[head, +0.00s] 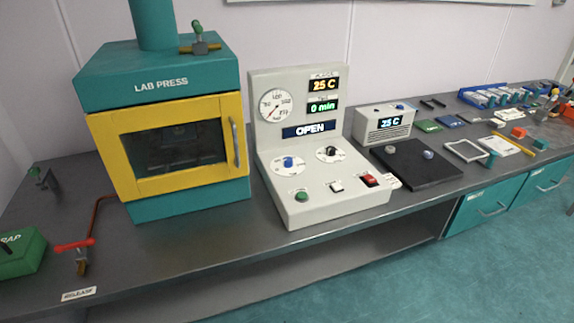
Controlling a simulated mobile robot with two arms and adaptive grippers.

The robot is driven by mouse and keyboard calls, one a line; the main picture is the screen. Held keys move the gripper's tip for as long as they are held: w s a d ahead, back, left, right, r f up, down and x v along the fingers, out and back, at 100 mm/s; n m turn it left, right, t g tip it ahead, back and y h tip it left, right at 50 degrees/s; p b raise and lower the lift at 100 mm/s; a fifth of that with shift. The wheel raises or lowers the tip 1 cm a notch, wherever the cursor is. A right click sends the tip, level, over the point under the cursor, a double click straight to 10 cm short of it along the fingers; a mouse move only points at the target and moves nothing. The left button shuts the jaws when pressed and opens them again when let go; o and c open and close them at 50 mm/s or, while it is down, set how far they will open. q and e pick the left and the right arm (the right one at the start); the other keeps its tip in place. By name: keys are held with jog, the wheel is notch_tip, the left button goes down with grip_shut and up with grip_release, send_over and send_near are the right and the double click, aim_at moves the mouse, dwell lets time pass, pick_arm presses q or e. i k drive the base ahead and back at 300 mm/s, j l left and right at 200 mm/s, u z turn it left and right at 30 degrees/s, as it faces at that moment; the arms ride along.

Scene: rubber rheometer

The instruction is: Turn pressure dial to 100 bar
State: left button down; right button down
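The control panel (335,205) stands on the bench to the right of the lab press. Two dials sit on its sloped face: one with a blue knob (288,162) on the left and one with a black knob (331,151) on the right. Their scale markings are too small to read, so I cannot tell which one sets pressure. Neither of my grippers is in view.
The teal lab press (160,75) has a closed yellow door (180,148). A red-handled lever (75,245) and a green box (20,255) are at the left. A black plate (420,172), a 25 C box (385,124) and small tools lie to the right. The front bench strip is mostly clear.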

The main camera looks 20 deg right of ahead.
aim_at(288, 163)
jog(key=i+l, duration=0.1)
jog(key=l, duration=1.55)
jog(key=i, duration=0.1)
